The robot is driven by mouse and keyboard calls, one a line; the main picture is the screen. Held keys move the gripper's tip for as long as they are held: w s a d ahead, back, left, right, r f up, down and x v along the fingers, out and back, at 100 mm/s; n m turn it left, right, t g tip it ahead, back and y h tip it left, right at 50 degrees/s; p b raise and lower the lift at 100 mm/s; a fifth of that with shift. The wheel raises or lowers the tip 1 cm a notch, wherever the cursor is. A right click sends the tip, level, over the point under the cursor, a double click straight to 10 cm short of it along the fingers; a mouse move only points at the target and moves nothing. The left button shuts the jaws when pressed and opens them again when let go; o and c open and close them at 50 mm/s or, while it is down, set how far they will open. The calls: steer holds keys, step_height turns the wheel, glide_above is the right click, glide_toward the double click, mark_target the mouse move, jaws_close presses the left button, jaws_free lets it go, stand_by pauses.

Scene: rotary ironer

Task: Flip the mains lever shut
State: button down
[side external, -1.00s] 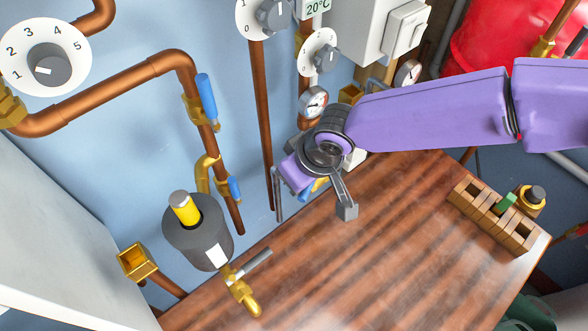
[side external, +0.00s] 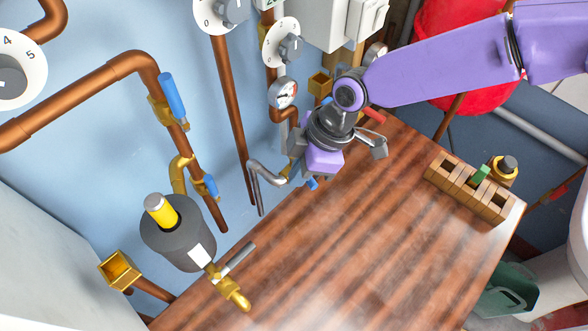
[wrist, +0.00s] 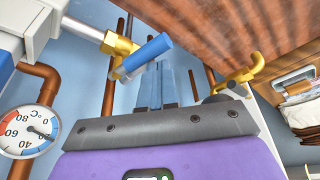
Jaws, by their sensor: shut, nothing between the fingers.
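A blue-handled lever (wrist: 148,55) sits on a brass valve in the wrist view, just beyond my fingertips. A bit of blue (side external: 312,184) shows below my gripper in the side view, mostly hidden by it. Other blue levers are on the copper pipe at left, an upper one (side external: 172,95) and a lower one (side external: 211,185). No label shows which is the mains lever. My gripper (wrist: 165,66) is shut and empty, its fingers together close to the lever; contact cannot be told. In the side view its fingers are hidden behind its purple body.
A wooden bench top (side external: 330,260) lies below, mostly clear. A slotted wooden block (side external: 470,188) is at its right. A dark cylinder (side external: 180,235) and a brass tap (side external: 232,293) stand at left. A temperature dial (wrist: 28,130) and copper pipes crowd the wall near my gripper.

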steer(key=shift+w+a, duration=0.4)
steer(key=shift+w, duration=0.25)
steer(key=shift+a, duration=0.1)
step_height(320, 180, up, 10)
stand_by(0.9)
steer(key=shift+s+a+r, duration=0.1)
stand_by(0.4)
